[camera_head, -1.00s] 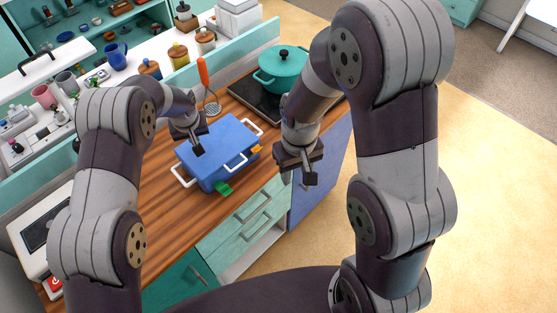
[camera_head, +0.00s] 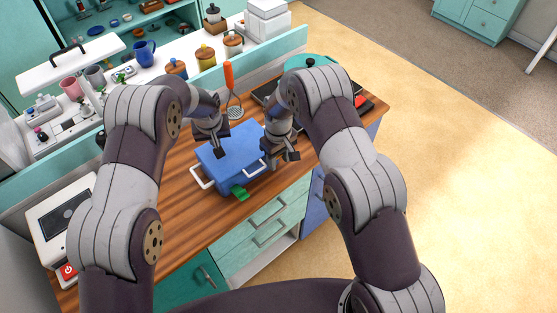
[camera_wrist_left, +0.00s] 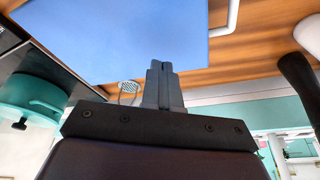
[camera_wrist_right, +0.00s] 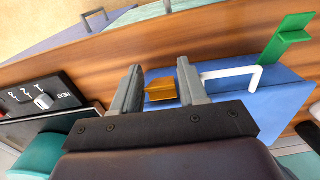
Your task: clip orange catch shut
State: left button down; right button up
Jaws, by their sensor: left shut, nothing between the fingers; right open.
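A blue box (camera_head: 228,150) with white handles sits on the wooden counter. Its orange catch (camera_wrist_right: 162,90) shows in the right wrist view between the fingers of my right gripper (camera_wrist_right: 159,68); I cannot tell whether they touch it. In the head view the right gripper (camera_head: 284,154) is open at the box's right end and hides that catch. A green catch (camera_head: 240,193) sticks out from the box's front side; it also shows in the right wrist view (camera_wrist_right: 288,38). My left gripper (camera_head: 220,152) is shut and empty over the lid; the left wrist view shows its closed fingers (camera_wrist_left: 160,70).
A teal pot (camera_head: 306,63) on the black hob stands behind my right arm. A masher with an orange handle (camera_head: 228,76) is behind the box. A white appliance (camera_head: 65,228) stands at the counter's left end. Bare counter (camera_head: 195,220) lies in front of the box.

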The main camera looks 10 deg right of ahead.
jog(key=shift+f, duration=0.65)
grip_shut()
jog(key=shift+w+a+r+g+h, duration=0.2)
jog(key=shift+g+h, duration=0.1)
jog(key=shift+g, duration=0.3)
grip_release()
jog(key=shift+d, duration=0.1)
